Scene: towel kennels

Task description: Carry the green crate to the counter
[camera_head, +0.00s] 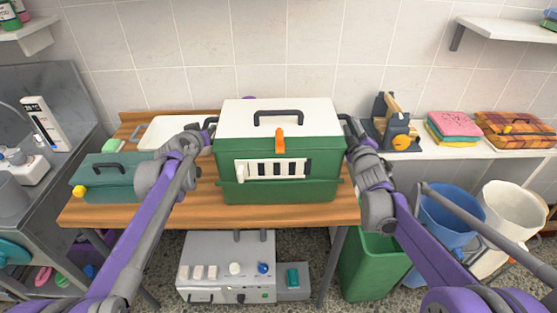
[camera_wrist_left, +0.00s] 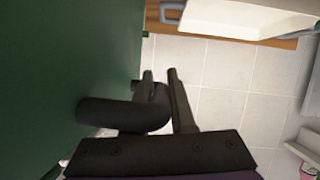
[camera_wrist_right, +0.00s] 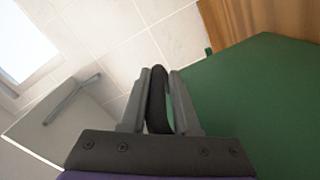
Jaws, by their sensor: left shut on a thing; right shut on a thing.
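The green crate (camera_head: 277,190) with a white lid, an orange latch and a barred front vent is upright at the middle of the head view, over the wooden counter (camera_head: 110,211). I cannot tell whether its base touches the wood. My left gripper (camera_head: 210,124) is shut on the dark handle at the crate's left side; the handle also shows between the fingers in the left wrist view (camera_wrist_left: 125,113). My right gripper (camera_head: 349,125) is shut on the dark handle at the right side, seen between the fingers in the right wrist view (camera_wrist_right: 157,95).
A teal box (camera_head: 112,172) and a white tray (camera_head: 165,132) stand left of the crate. A white counter (camera_head: 436,151) at right holds folded towels (camera_head: 453,125) and a dark stand (camera_head: 388,135). Below are a blue bin (camera_head: 445,215) and a grey panel unit (camera_head: 226,250).

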